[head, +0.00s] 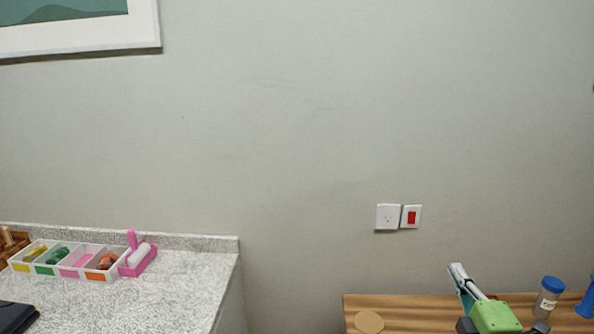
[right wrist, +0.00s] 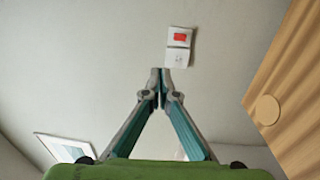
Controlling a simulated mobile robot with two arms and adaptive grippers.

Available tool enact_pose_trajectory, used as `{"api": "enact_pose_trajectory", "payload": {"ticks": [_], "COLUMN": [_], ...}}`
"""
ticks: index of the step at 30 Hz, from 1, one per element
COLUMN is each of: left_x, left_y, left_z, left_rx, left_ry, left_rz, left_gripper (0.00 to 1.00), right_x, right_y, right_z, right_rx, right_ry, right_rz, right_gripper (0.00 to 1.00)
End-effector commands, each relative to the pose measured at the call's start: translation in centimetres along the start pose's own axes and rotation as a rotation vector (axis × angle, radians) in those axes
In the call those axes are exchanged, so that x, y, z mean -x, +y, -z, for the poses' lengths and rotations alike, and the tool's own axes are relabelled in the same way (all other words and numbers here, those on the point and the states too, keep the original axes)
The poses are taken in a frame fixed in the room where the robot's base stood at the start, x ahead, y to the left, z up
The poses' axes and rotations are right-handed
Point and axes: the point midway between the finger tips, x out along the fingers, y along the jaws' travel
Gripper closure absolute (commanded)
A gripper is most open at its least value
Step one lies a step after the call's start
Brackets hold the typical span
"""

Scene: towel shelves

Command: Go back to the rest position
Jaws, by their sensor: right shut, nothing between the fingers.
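My right gripper (head: 458,270) shows at the lower right of the head view, over the wooden surface near the wall. Its fingers point up and away from its green body. In the right wrist view, the fingertips of the right gripper (right wrist: 161,72) meet, and nothing is between them. My left gripper is not in either view.
A wooden surface (head: 400,303) at the lower right holds a round wooden disc (head: 369,321) and a blue-capped jar (head: 549,298). A speckled counter (head: 185,290) at left carries a sectioned tray (head: 75,272) and a pink roller holder (head: 138,262).

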Motion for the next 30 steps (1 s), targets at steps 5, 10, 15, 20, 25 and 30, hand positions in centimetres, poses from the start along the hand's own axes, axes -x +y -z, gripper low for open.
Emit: {"api": "enact_pose_trajectory", "payload": {"ticks": [5, 10, 15, 20, 25, 30], "left_x": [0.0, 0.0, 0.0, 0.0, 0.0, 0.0], "left_y": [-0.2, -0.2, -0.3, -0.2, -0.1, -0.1], "left_z": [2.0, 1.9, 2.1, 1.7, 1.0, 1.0], "left_rx": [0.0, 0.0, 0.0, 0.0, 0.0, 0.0], "left_ry": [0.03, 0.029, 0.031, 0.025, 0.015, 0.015], "left_rz": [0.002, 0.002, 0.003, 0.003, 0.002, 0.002], "left_gripper": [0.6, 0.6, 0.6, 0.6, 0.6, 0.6], "right_x": [0.8, 2.1, 4.4, 8.1, 15.1, 23.4], "right_y": [-1.8, -4.6, -8.2, -12.6, -18.3, -22.3], "right_z": [0.8, 2.0, 3.6, 5.5, 8.0, 10.1], "right_rx": [-0.056, -0.148, -0.274, -0.436, -0.672, -0.894], "right_ry": [0.005, 0.004, -0.012, -0.061, -0.197, -0.416], "right_rz": [0.057, 0.152, 0.279, 0.445, 0.689, 0.91], "right_gripper": [1.0, 1.0, 1.0, 1.0, 1.0, 1.0]}}
